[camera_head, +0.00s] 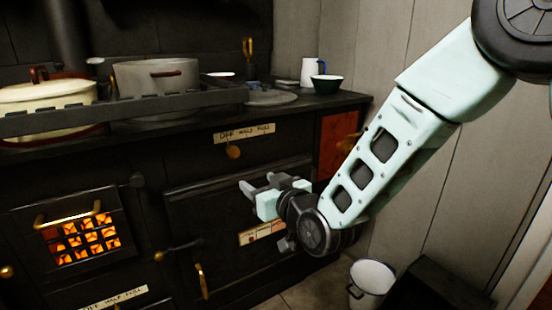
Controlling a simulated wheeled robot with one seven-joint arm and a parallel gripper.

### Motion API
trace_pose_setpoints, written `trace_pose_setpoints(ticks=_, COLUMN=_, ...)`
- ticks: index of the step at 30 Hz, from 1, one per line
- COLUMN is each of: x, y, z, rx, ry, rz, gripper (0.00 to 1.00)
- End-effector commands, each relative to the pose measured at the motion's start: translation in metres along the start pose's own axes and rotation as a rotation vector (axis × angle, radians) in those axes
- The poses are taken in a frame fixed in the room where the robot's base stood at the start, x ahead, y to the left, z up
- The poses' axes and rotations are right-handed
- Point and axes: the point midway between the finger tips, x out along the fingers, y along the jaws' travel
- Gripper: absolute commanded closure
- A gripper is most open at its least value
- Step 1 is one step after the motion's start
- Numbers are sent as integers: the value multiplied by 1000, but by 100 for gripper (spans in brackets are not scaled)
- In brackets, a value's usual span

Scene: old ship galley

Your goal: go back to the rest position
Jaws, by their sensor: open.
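My gripper (259,184) is open, with nothing between its pale fingers. It is in front of the black stove's oven door (225,215), below the brass knob (233,152) and its paper label. My pale green arm comes down to it from the upper right. How far the fingers are from the oven door I cannot tell.
A cream lidded pot (45,98) and a grey pot (155,75) stand on the stove behind a rail. A white jug (313,71) and a dark green bowl (326,84) stand at its right end. A white bucket (371,280) is on the floor. Fire glows behind a grate (85,238).

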Motion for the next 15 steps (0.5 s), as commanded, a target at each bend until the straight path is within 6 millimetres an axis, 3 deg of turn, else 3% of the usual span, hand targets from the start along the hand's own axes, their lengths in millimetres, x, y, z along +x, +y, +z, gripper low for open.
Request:
trace_pose_setpoints(ticks=5, x=-44, y=-16, z=10, rx=11, ry=-280, rz=-61, gripper=46)
trace_pose_setpoints(ticks=8, x=-83, y=-24, z=23, rx=13, ry=-467, rz=-89, gripper=46)
trace_pose_setpoints(ticks=15, x=-202, y=-32, z=52, rx=7, ry=-912, rz=-110, gripper=46)
